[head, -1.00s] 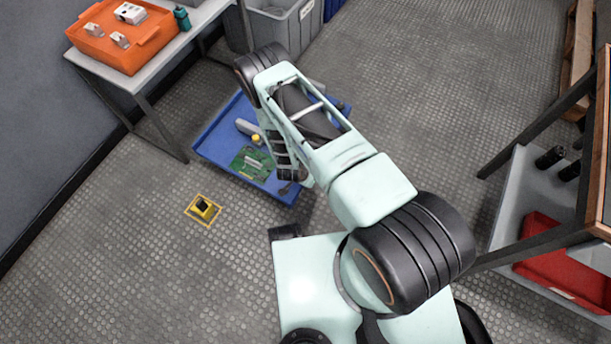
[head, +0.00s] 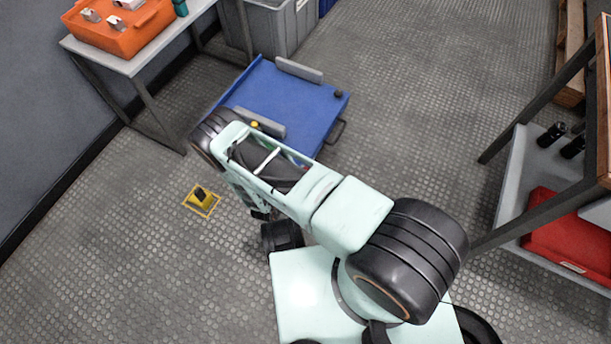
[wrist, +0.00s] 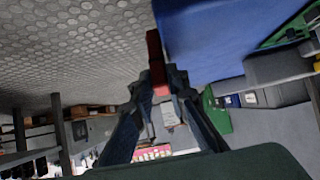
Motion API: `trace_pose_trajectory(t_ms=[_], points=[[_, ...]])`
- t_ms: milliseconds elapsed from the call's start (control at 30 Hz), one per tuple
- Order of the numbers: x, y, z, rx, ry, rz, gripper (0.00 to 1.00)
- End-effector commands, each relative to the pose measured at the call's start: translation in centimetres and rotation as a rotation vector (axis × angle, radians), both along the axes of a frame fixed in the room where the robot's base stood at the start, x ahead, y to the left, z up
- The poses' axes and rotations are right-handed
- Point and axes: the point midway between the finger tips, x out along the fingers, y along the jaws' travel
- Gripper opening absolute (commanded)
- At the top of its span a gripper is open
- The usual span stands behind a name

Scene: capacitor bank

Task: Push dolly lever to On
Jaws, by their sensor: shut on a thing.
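The blue dolly (head: 283,98) stands on the floor ahead, with grey rails and a yellow knob (head: 255,125) on it. My arm covers its near left part in the head view. In the wrist view the blue dolly panel (wrist: 225,35) fills the upper right. A red lever-like bar (wrist: 155,50) stands along the panel's left edge, its lower end between my fingertips. My gripper (wrist: 162,88) is shut on this red bar. My arm hides the gripper and the bar in the head view, and no On marking is readable.
A table with an orange tray (head: 118,25) stands at upper left, a grey bin (head: 285,25) behind the dolly. A shelf with a red case (head: 570,240) stands at right. The floor right of the dolly is clear.

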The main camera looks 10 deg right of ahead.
Motion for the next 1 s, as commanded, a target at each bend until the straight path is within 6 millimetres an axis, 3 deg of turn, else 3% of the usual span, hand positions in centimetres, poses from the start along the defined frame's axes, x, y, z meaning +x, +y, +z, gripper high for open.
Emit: trace_pose_trajectory(t_ms=[567,600,733,1000], points=[[0.27,0.0,-0.11,-0.021,-0.026,-0.001,0.0],[0.28,0.01,-0.11,-0.021,-0.026,-0.001,0.16],[0.27,0.02,-0.13,-0.021,-0.026,-0.001,0.31],[0.23,0.07,-0.13,-0.02,-0.025,-0.001,0.32]])
